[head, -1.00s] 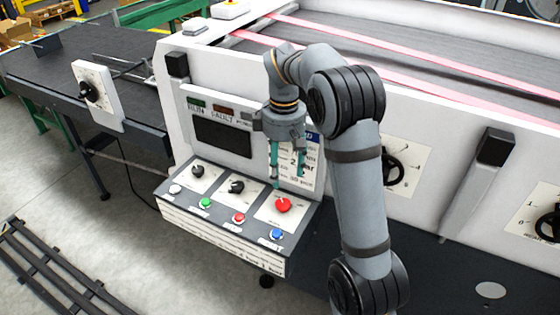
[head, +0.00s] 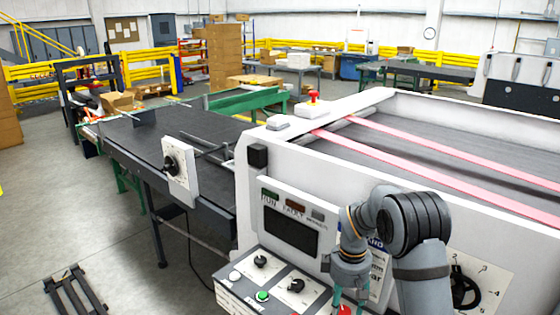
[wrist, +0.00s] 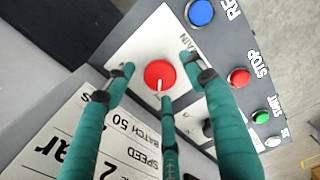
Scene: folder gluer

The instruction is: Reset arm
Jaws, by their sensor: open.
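My gripper (head: 350,292) is at the lower right in the head view, over the right end of the control panel (head: 232,292). In the wrist view its teal fingers (wrist: 160,85) are spread apart and hold nothing. A red rotary knob (wrist: 160,75) with a white mark shows between and beyond the fingers. In the head view the knob (head: 344,310) shows only in part at the bottom edge. I cannot tell the exact gap between fingertips and knob.
The panel has a blue button (wrist: 201,13), a red stop button (wrist: 239,77), a green button (head: 262,296) and black knobs (head: 260,262). A dark screen (head: 291,235) stands behind. The machine's white side wall (head: 300,165) is close. Floor at left (head: 50,220) is mostly clear.

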